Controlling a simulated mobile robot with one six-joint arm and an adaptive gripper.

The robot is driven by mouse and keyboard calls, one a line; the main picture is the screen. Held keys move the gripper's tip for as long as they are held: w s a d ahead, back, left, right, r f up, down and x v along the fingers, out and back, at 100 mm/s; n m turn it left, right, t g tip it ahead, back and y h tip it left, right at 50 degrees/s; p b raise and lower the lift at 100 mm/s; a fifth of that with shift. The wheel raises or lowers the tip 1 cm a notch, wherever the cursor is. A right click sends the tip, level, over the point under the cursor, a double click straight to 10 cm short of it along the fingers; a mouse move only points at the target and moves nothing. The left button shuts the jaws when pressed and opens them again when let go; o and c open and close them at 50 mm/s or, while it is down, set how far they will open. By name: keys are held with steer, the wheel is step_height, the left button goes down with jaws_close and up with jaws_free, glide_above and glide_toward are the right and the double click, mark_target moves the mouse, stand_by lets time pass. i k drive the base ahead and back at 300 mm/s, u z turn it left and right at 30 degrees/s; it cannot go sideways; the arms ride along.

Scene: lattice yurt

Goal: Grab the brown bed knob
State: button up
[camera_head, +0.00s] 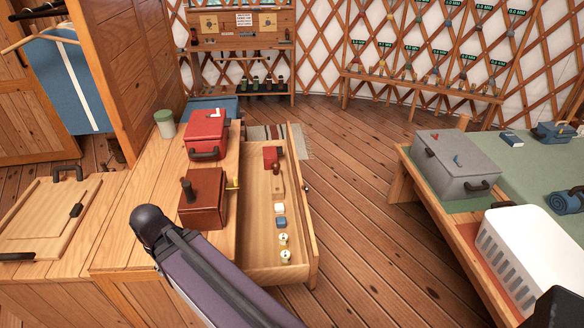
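I cannot tell for sure which thing is the brown bed knob. A dark brown upright knob (187,189) shows at a brown box (205,203) on the wooden counter. A small, round, dark reddish-brown knob (276,168) lies in the open drawer (260,255), just in front of a small red block (270,154). My arm's purple link and black joint cross the lower left, in front of the counter and part of the drawer. My gripper's fingers do not show in this view.
The counter (135,205) also bears a red case (206,135) and a green-lidded jar (164,124). A table right holds a grey case (455,165) and white basket (540,255). Open floor (365,210) lies between.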

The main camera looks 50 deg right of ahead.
mark_target(276, 166)
steer(key=z, duration=1)
steer(key=k, duration=0.95)
steer(key=i, duration=0.65)
steer(key=u, duration=0.05)
